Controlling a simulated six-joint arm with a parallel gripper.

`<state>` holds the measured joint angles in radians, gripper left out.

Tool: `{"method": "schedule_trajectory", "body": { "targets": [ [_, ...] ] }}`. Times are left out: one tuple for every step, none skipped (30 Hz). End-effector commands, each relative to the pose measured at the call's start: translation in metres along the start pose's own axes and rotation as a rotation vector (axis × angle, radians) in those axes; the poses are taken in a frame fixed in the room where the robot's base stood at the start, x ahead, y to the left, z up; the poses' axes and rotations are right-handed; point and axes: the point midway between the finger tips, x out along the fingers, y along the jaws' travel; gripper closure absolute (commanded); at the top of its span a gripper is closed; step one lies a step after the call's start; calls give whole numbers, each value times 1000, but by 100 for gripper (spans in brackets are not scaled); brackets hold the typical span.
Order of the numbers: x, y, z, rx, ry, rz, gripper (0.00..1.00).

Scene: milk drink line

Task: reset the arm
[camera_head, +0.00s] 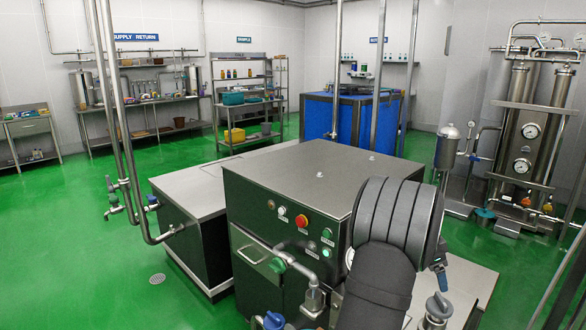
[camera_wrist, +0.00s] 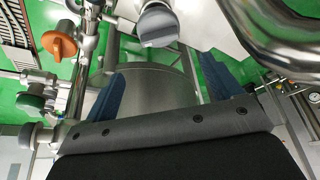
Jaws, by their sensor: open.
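My gripper (camera_wrist: 160,72) shows in the wrist view as two blue fingers set well apart, with a grey metal surface between them. It is open, and I see nothing held. In the head view my dark arm stands in the front right, and a small part of a blue finger shows at its right side (camera_head: 440,277). The rest of the gripper is hidden behind the arm there. The task names no other object.
A steel cabinet (camera_head: 300,176) with a red button (camera_head: 301,221) stands close behind my arm. In the wrist view, an orange knob (camera_wrist: 60,41), a grey-blue knob (camera_wrist: 157,26) and a thick steel pipe (camera_wrist: 285,45) are near the fingers. Green floor (camera_head: 75,250) is clear at left.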

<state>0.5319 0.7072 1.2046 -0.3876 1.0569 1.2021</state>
Motion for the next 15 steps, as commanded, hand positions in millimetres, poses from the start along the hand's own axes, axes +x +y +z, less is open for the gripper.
{"method": "schedule_trajectory", "body": {
  "targets": [
    [12,1,0,0,-2,4,16],
    [18,1,0,0,-2,4,16],
    [26,1,0,0,-2,4,16],
    [32,1,0,0,-2,4,16],
    [38,1,0,-1,-2,4,16],
    [46,1,0,-1,-1,4,16],
    [52,1,0,-1,-1,4,16],
    [59,1,0,-1,-1,4,16],
    [66,1,0,-1,-1,4,16],
    [72,1,0,-1,-1,4,16],
    [79,1,0,-1,-1,3,16],
    [86,1,0,-1,-1,3,16],
    [92,1,0,-1,-1,3,16],
    [99,1,0,-1,-1,3,16],
    [106,1,0,0,-1,2,16]
  ]
}}
